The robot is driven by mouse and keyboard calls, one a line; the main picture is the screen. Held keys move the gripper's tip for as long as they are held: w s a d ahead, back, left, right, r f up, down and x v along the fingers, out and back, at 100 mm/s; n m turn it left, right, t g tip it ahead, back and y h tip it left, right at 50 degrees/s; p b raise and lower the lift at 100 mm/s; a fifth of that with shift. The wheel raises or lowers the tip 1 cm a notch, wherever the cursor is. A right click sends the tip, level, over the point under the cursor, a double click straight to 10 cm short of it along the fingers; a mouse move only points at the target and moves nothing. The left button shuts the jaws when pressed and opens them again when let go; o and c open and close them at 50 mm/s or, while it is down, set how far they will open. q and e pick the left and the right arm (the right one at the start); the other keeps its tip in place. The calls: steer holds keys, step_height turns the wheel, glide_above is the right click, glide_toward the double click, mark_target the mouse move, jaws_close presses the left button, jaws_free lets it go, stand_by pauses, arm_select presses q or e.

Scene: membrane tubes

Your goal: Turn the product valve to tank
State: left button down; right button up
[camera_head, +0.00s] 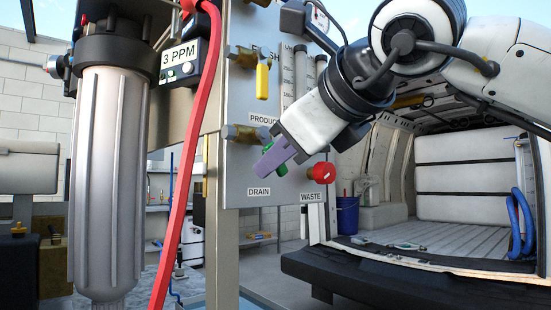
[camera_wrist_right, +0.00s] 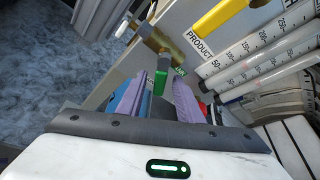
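The panel (camera_head: 235,165) carries a brass valve with a green handle (camera_head: 267,146) just below the PRODUCT label (camera_head: 264,118). In the right wrist view, the green handle (camera_wrist_right: 160,82) hangs down from its brass body (camera_wrist_right: 158,40). My right gripper (camera_head: 277,160) has purple fingers and reaches in from the upper right at the handle. In the wrist view, the fingers (camera_wrist_right: 158,92) stand apart on either side of the green handle, with gaps showing. The gripper hides part of the handle in the head view. My left gripper is not in view.
A yellow-handled valve (camera_head: 262,80) sits above, and a red knob (camera_head: 321,172) by the WASTE label to the right. Clear flow tubes (camera_wrist_right: 255,65) stand close to the gripper. A red hose (camera_head: 190,130) and grey filter housing (camera_head: 108,180) are at left.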

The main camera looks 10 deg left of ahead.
steer(key=v, duration=0.8)
steer(key=shift+s+d, duration=0.25)
steer(key=shift+d, duration=0.05)
steer(key=shift+r, duration=0.1)
steer(key=shift+c, duration=0.2)
